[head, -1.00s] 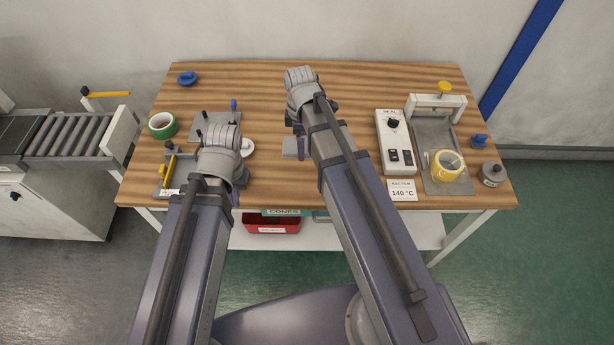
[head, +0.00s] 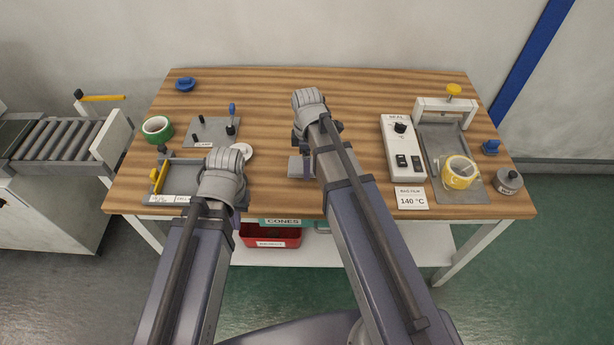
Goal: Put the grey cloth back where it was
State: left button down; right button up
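A small flat grey piece (head: 295,167) lies on the bench beside my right gripper, partly hidden by it; it may be the grey cloth, but I cannot tell for certain. My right gripper (head: 315,133) is over the middle of the bench, just behind and to the right of this piece.
Left on the wooden bench (head: 355,90) are a green tape roll (head: 158,130), a grey plate with pegs (head: 208,130), a white disc (head: 243,152) and a yellow-handled fixture (head: 158,180). Right are a sealer box (head: 398,145) and a yellow tape roll (head: 459,174). The back middle is clear.

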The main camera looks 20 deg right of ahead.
jog(key=shift+f, duration=0.1)
notch_tip(320, 180, down, 4)
jog(key=b, duration=0.3)
jog(key=shift+r, duration=0.25)
jog(key=shift+b, duration=0.3)
jog(key=shift+f, duration=0.15)
jog(key=o, duration=1)
